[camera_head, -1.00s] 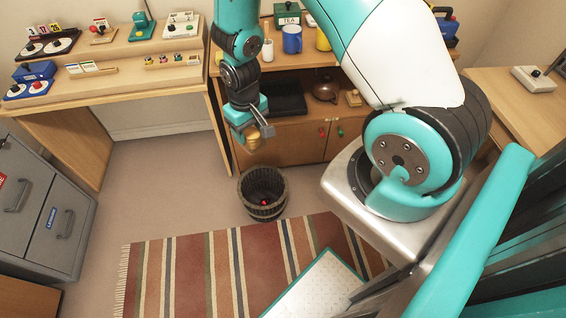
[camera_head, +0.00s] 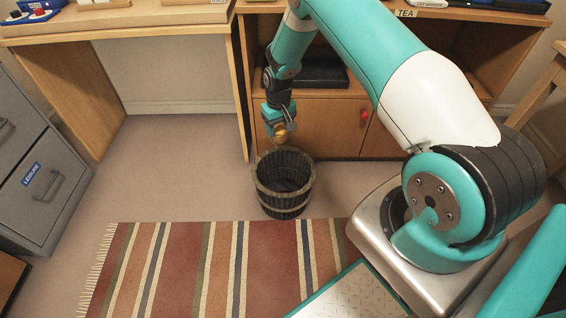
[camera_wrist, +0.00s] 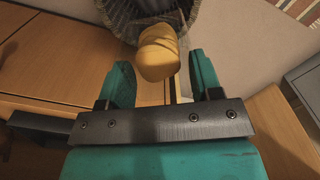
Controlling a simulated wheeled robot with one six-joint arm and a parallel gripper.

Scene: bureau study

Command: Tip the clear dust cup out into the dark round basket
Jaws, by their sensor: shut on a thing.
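The dark round basket (camera_head: 284,205) stands on the floor with its mouth up, and its inside looks dark. My gripper (camera_head: 278,130) is above the basket's back rim in the head view. In the wrist view my gripper (camera_wrist: 160,82) has its two teal fingers either side of a see-through thing, the clear dust cup (camera_wrist: 171,88), whose walls barely show. A tan lump (camera_wrist: 158,52) shows at the cup, with the basket (camera_wrist: 180,14) beyond it. Whether the lump is loose inside the cup is hard to tell.
A striped rug (camera_head: 200,265) lies in front of the basket. A wooden cabinet (camera_head: 325,125) with open shelves stands behind it. A grey filing cabinet (camera_head: 45,170) is at the left. The floor left of the basket is clear.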

